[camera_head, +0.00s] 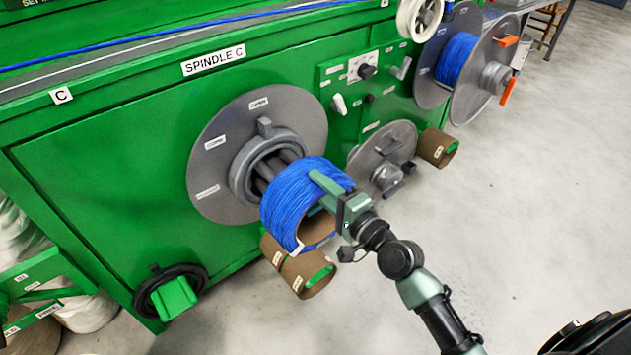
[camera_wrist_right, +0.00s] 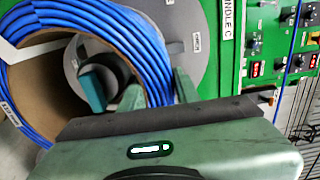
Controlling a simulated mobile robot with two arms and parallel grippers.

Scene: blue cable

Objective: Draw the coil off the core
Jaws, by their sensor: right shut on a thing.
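The coil (camera_head: 290,203) of blue cable has a brown lining and white tabs. It stands out in front of the grey spindle flange (camera_head: 213,145). The grey core (camera_head: 262,180) shows between the flange's collar and the coil; I cannot tell how far it reaches inside the coil. My right gripper (camera_head: 324,190) is shut on the coil's wall at its right side, one finger outside and one toward the inside. The coil (camera_wrist_right: 128,45) fills the upper left of the right wrist view, with the fingers (camera_wrist_right: 160,92) at its wall. My left gripper is not in view.
The green machine (camera_head: 110,165) stands behind, with a control panel (camera_head: 360,80). Brown tubes (camera_head: 305,270) sit just below the coil. A smaller grey disc (camera_head: 382,150) and a reel of blue cable (camera_head: 456,60) are to the right. Grey floor (camera_head: 540,200) is open at right.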

